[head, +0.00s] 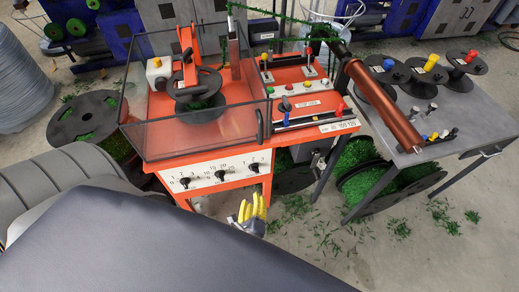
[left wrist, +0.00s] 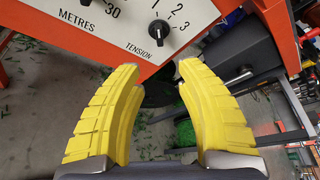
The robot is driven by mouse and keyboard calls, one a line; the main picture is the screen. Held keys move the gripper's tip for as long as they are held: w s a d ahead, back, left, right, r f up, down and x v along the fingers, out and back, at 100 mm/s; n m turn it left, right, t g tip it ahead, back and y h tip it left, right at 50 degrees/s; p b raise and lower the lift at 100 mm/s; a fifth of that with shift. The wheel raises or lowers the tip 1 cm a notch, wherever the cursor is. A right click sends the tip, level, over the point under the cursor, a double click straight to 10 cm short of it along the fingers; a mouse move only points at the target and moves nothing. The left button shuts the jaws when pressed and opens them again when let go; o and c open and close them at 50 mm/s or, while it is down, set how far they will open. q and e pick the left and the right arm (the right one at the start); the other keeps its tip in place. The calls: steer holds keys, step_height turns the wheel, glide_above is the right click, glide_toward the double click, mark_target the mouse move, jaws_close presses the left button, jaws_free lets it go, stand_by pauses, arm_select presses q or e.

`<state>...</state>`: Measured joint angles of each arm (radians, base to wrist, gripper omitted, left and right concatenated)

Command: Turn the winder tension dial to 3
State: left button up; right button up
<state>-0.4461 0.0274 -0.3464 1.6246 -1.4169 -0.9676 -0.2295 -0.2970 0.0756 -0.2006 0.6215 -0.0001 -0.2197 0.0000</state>
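The tension dial is a small black knob (left wrist: 158,30) on the white panel (left wrist: 130,25), above the word TENSION in the left wrist view. The numbers 2 and 3 are readable to its right; I cannot tell for sure which mark it points to. In the head view it is the rightmost knob (head: 254,168) on the orange winder's front. My left gripper (left wrist: 160,95) has yellow ribbed fingers, spread apart with nothing between them. In the head view the left gripper (head: 254,207) is below and in front of the dial, apart from it. My right gripper is not in view.
Two more black knobs (head: 220,175) sit left of the tension dial on the same panel. A clear guard (head: 205,130) stands on the winder above. A grey table (head: 420,150) with spools is at right. Green clippings (head: 330,215) litter the floor.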

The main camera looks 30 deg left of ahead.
mark_target(255, 172)
arm_select(q)
steer(key=x, duration=1.6)
steer(key=shift+w+a+f, duration=0.25)
steer(key=shift+w, duration=0.05)
steer(key=shift+o, duration=0.3)
jaws_close()
